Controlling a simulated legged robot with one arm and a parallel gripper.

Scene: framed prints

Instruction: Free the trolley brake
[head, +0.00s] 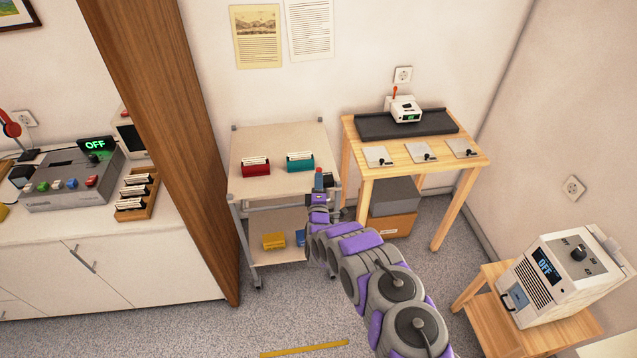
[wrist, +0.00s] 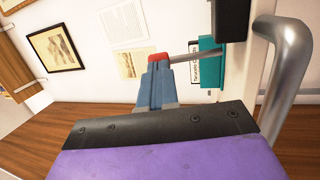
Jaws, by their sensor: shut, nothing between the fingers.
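The trolley (head: 270,150) has a pale top and stands left of the wooden table. My gripper (head: 318,182) is at the right front corner of the trolley top. In the wrist view my gripper (wrist: 155,68) has its blue-grey fingers together, with nothing seen between them. A red tip (wrist: 158,57) on a thin grey rod (wrist: 185,57), apparently the brake lever, shows just past the fingertips. The rod runs right to a black block (wrist: 232,20). Whether the fingers touch the red tip I cannot tell. A metal handle bar (wrist: 285,60) curves at the right.
A red card box (head: 256,167) and a teal card box (head: 300,162) stand on the trolley top. Yellow (head: 274,241) and blue boxes sit on its lower shelf. The wooden table (head: 395,155) is close on the right. A brown partition (head: 165,120) stands left.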

